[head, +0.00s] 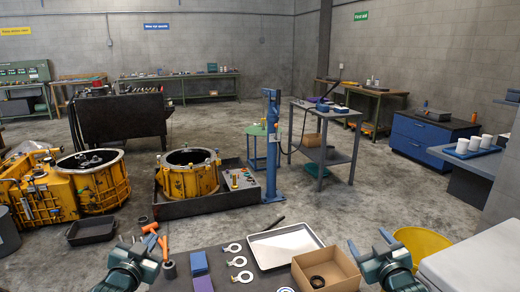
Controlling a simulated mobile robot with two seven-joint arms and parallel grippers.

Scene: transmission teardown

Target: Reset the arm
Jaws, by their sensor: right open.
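My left gripper (142,244) is at the lower left, at the left end of the dark work table (222,258). An orange-handled tool (165,246) and a grey cylindrical part (169,270) are close beside its fingers. The overlap hides whether the jaws are apart or touching anything. My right gripper (369,242) is at the lower right, just right of the cardboard box (340,262). Its two blue fingers are spread with nothing between them.
On the table are a silver tray (285,245), several ringed metal parts (238,261) and blue-purple blocks (200,263). A dark ring (317,281) lies in the box. A yellow bin (425,242) stands right. Yellow transmission housings (188,181) and a blue post (271,150) stand beyond, with open floor around.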

